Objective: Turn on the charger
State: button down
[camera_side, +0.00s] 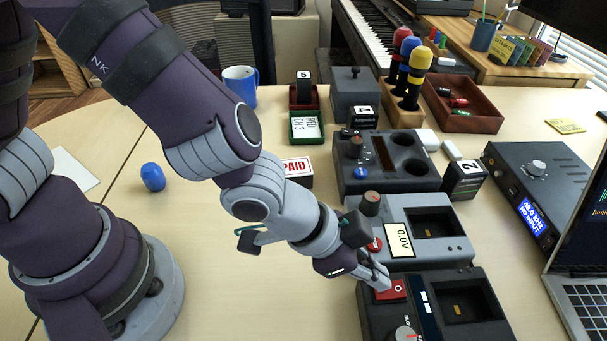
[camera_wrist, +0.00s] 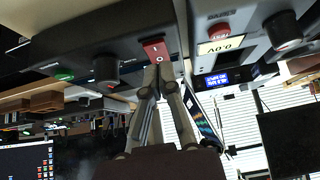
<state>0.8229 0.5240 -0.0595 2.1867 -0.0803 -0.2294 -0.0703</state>
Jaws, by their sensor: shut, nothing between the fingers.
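The dark box at the front (camera_side: 480,325), which I take to be the charger, has a red rocker switch (camera_side: 391,291), a narrow display (camera_side: 422,298), a knob (camera_side: 404,334) and a bay (camera_side: 467,306). It is cut off by the bottom edge. My gripper (camera_side: 384,281) is shut and empty, its fingertips at the red switch. In the wrist view the switch (camera_wrist: 155,49) shows its "I" and "O" marks right beyond my fingertips (camera_wrist: 157,71); I cannot tell whether they touch. The dark box (camera_wrist: 105,35) also shows a knob (camera_wrist: 106,70) and a green spot there.
A grey tester (camera_side: 447,260) reading 0.0V stands just behind the box. Behind it is another dark device (camera_side: 400,180). A blue-lit amplifier (camera_side: 535,190) and a laptop (camera_side: 580,280) stand to the right. The table left of the boxes is mostly clear.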

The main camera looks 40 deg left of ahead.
jog(key=v, duration=1.3)
jog(key=shift+f, duration=0.15)
jog(key=shift+a, duration=0.15)
